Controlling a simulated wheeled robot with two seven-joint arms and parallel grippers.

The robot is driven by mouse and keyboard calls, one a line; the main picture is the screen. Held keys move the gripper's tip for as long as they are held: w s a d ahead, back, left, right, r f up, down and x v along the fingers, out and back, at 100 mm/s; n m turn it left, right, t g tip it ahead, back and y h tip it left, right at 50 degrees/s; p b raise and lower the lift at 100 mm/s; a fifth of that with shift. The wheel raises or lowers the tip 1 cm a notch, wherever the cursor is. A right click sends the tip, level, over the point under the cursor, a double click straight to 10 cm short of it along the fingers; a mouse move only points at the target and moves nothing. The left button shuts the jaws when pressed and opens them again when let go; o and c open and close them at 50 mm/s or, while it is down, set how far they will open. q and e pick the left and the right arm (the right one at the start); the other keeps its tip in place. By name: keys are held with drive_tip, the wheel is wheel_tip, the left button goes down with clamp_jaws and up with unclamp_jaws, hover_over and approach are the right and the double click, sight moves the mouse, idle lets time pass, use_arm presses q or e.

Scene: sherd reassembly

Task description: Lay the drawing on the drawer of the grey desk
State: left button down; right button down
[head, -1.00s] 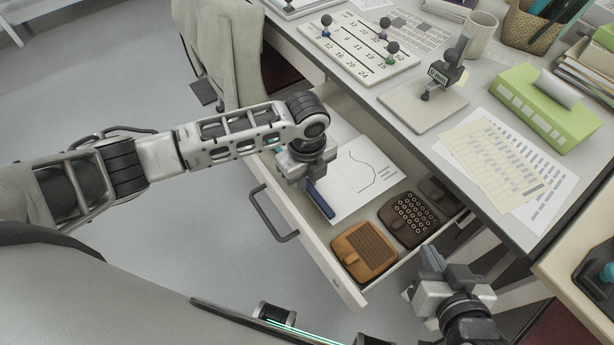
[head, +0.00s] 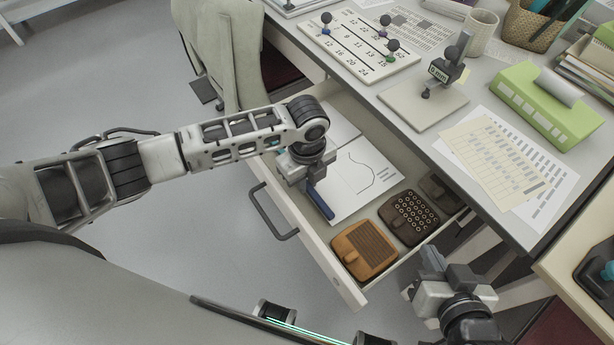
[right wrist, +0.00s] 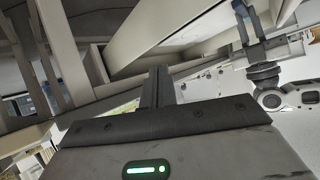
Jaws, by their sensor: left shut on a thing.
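The drawing (head: 358,176) is a white sheet with a curved outline, lying flat or nearly flat over the floor of the open drawer (head: 331,268); any small gap beneath it cannot be told. A dark blue strip (head: 321,202) runs along its near left edge. My left gripper (head: 310,178) is above this edge, shut on the drawing at the strip; its fingertips are mostly hidden. The grey desk (head: 470,110) holds the drawer. My right gripper (head: 432,262) is to the right of the drawer's front, its fingers together and empty; they also show in the right wrist view (right wrist: 158,85).
An orange-brown block (head: 365,248), a dark brown dotted block (head: 409,217) and another dark block (head: 439,189) lie in the drawer's right part. A chair (head: 222,50) stands left of the desk.

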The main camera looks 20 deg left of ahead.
use_arm(q)
drive_tip(key=shift+f, duration=0.3)
idle(0.7)
drive_tip(key=shift+f+p, duration=0.1)
drive_tip(key=shift+p, duration=0.25)
idle(0.3)
drive_tip(key=c, duration=0.9)
unclamp_jaws()
drive_tip(key=shift+o, duration=0.2)
